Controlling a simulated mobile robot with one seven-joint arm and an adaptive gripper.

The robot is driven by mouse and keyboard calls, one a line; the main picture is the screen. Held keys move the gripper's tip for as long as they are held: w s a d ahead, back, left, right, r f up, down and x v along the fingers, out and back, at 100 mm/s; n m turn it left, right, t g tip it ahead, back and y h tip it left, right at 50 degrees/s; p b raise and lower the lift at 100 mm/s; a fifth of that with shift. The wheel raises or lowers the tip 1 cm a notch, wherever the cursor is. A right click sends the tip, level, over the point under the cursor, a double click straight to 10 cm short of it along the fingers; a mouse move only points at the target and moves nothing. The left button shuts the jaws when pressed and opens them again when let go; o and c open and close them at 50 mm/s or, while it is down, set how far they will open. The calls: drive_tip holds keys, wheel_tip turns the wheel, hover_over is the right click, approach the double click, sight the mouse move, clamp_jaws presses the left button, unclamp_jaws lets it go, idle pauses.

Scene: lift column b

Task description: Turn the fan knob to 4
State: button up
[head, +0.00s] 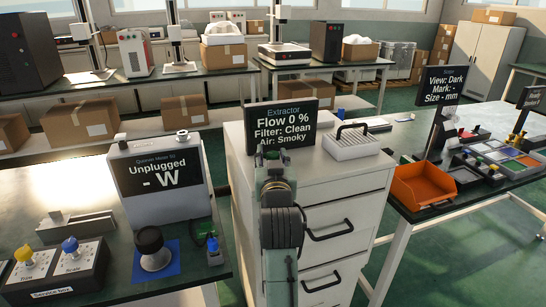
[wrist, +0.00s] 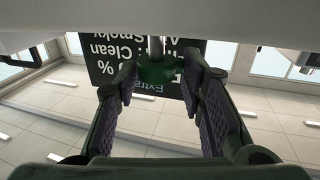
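The extractor display (head: 283,120) stands on the white drawer cabinet (head: 345,190) and reads Flow 0 %, Filter: Clean, Air: Smoky. It also shows upside down in the wrist view (wrist: 112,52), behind the fingers. My gripper (wrist: 165,80) is open, its two dark padded fingers apart. A dark green rounded part (wrist: 157,71) with a grey stem shows between the fingertips; I cannot tell whether it is the fan knob or whether the fingers touch it. In the head view my arm covers the area in front of the display, and no fan knob can be made out there.
A white ribbed box (head: 350,144) sits on the cabinet, right of the display. The Unplugged meter (head: 162,180), a black knob on a blue pad (head: 178,262) and a box with yellow and blue knobs (head: 60,270) stand left. An orange tray (head: 422,186) is right.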

drive_tip(key=shift+d, duration=0.25)
drive_tip(key=c, duration=0.6)
